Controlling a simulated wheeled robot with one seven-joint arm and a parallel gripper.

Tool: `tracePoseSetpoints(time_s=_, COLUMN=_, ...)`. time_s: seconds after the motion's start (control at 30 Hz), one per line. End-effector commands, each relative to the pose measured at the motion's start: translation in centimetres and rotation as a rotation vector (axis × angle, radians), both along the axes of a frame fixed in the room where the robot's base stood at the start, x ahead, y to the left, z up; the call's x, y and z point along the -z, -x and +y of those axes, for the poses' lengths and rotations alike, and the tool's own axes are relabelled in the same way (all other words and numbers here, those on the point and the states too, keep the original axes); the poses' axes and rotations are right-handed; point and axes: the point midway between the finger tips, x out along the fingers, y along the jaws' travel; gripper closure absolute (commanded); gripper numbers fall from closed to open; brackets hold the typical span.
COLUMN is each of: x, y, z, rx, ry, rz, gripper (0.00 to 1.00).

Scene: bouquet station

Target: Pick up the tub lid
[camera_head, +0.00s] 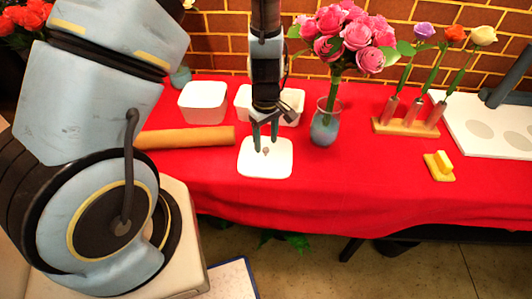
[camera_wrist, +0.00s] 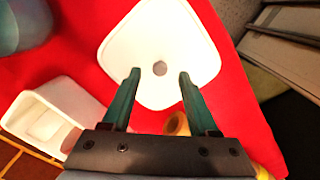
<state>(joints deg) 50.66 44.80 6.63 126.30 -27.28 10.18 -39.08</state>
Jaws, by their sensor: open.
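My gripper (camera_head: 265,128) points down over the lid, open and empty. I cannot tell the exact height of the tips above the lid.
White tubs (camera_head: 203,102) stand behind the lid, one partly hidden by my arm. A brown roll (camera_head: 185,137) lies to the left. A glass vase (camera_head: 324,125) of pink roses stands close on the right. Farther right are a wooden flower stand (camera_head: 405,126) and a yellow block (camera_head: 438,168).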

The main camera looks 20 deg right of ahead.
Motion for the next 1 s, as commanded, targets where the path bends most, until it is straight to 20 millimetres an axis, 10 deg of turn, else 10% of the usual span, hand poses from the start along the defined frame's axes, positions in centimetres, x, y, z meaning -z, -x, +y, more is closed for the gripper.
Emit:
tracePoseSetpoints(time_s=0.5, x=2.5, y=0.0, z=0.0, rx=0.000, ry=0.000, rz=0.000, gripper=0.40)
tracePoseSetpoints(time_s=1.0, x=2.5, y=0.0, z=0.0, rx=0.000, ry=0.000, rz=0.000, gripper=0.96)
